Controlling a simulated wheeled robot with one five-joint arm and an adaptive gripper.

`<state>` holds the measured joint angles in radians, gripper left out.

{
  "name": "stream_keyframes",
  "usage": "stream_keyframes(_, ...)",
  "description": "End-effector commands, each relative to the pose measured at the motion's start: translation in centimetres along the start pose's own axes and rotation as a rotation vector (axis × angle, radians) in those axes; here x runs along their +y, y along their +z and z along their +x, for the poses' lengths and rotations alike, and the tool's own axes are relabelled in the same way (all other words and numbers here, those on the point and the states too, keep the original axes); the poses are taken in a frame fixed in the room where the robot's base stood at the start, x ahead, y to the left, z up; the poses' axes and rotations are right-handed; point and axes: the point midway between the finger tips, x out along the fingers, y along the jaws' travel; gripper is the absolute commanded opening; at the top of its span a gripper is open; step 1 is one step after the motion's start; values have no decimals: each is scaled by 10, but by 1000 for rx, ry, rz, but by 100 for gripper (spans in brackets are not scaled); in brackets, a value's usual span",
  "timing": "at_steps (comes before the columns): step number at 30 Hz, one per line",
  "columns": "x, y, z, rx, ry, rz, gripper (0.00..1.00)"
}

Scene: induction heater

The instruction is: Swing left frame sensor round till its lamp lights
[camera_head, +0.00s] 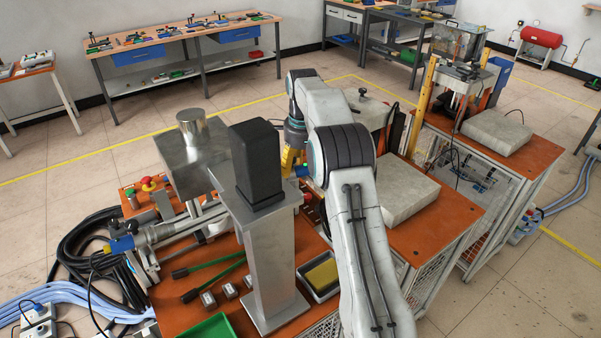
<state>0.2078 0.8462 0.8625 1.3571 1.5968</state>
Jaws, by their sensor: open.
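My gripper (290,164) points down at the end of my white arm, above the orange-topped bench (178,300). It is open, with only a yellow part showing beside the black box (257,160); its tips are largely hidden. The black box sits on a metal column (270,250) in front of it. I cannot pick out the left frame sensor or its lamp for certain; the area around my gripper is covered by the column, the box and my arm. I cannot tell whether my gripper touches anything.
A grey metal block with a cylinder (192,127) on top stands left of the column. Green-handled tools (215,270), a tray with a yellow pad (321,275) and a green tray (208,329) lie on the bench. Cables (75,258) lie at left. Open floor is behind.

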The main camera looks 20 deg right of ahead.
Motion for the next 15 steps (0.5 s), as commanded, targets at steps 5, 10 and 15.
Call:
stream_keyframes(5,0,0,18,0,2,0,77)
stream_keyframes(10,0,0,27,0,0,0,77)
stream_keyframes(15,0,0,29,0,-1,0,77)
